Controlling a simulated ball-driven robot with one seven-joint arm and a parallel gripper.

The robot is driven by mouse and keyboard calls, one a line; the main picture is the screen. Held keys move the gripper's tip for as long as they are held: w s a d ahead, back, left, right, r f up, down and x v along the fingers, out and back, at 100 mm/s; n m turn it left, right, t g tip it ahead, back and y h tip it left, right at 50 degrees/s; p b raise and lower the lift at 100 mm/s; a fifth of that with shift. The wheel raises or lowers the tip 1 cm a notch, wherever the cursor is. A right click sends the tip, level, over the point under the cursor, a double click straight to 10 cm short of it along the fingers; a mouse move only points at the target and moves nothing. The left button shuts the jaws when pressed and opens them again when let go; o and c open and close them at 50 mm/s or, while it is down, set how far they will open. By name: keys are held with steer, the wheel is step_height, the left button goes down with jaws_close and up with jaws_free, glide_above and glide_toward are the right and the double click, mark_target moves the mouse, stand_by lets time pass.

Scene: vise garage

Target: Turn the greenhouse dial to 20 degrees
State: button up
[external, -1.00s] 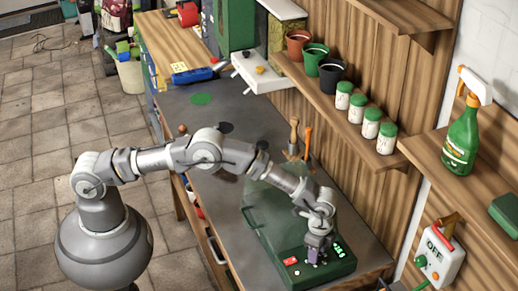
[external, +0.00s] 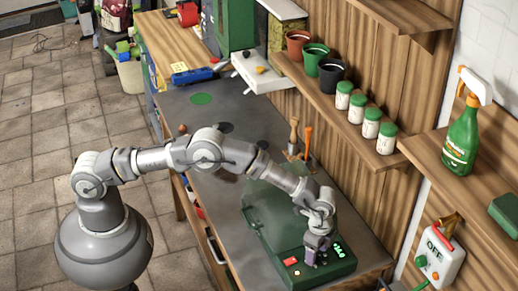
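The greenhouse (external: 263,232) is a green box with a clear, tinted lid, on the grey workbench at the lower middle. Its front panel carries a red switch (external: 291,261) and a small lit green display (external: 338,250), whose digits are too small to read surely. My gripper (external: 311,262) points down at the panel between the switch and the display. Its fingertips are at or just above the panel. The dial cannot be made out; my gripper seems to cover it. Whether the fingers are closed on it is not visible.
A wall shelf (external: 350,117) with pots and several green-capped jars runs behind the workbench (external: 230,160). A trowel and brush (external: 294,133) stand behind the greenhouse. A white switch box marked OFF (external: 439,255) is at the right. The bench's middle is mostly clear.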

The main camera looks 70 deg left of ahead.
step_height(320, 180, up, 8)
steer(key=shift+f+p, duration=0.1)
steer(key=shift+p, duration=0.75)
